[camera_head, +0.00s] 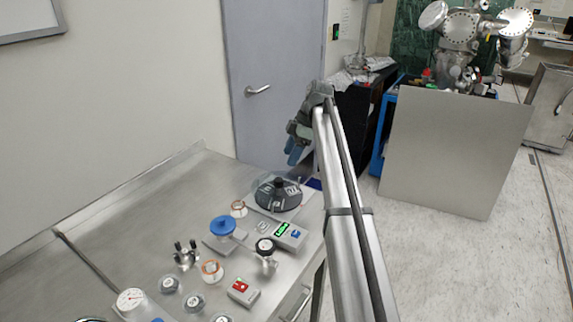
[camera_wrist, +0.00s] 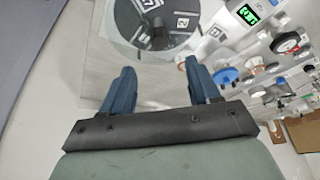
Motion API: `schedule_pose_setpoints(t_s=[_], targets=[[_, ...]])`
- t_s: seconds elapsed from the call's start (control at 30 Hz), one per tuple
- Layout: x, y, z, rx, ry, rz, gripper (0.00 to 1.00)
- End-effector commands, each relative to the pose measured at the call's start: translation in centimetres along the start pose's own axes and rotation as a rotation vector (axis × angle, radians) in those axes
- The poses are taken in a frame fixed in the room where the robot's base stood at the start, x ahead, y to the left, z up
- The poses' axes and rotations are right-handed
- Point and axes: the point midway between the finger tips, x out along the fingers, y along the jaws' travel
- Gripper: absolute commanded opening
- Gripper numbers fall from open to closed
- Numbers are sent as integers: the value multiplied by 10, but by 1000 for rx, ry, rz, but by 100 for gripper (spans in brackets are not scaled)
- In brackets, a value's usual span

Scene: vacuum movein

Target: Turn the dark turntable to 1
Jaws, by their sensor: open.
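The dark turntable (camera_head: 279,204) is a round grey disc with a black central knob and white number labels on top. It sits on a pale plate near the right edge of the steel bench. In the wrist view the turntable (camera_wrist: 125,27) is at the top, partly cut off, with a "2" label readable near the knob. My gripper (camera_head: 295,152) is above and beyond the turntable in the head view. In the wrist view my gripper (camera_wrist: 159,66) has its two blue fingers apart with nothing between them, just short of the disc's near edge.
A box with a green display (camera_head: 289,236) stands in front of the turntable. A blue-capped fitting (camera_head: 222,226), a black-rimmed gauge (camera_head: 265,246), and a red-topped box (camera_head: 243,291) are close by. A door (camera_head: 275,85) is behind. The bench's left part is mostly clear.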

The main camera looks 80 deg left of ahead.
Motion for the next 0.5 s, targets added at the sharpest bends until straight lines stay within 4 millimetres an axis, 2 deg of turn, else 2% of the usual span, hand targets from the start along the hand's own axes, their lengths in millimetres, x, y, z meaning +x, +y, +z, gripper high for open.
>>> schedule_pose_setpoints(t_s=[0.23,0.5], targets=[[-42,1,0,0,0,1,61],[-39,1,3,-229,-14,3,61]])
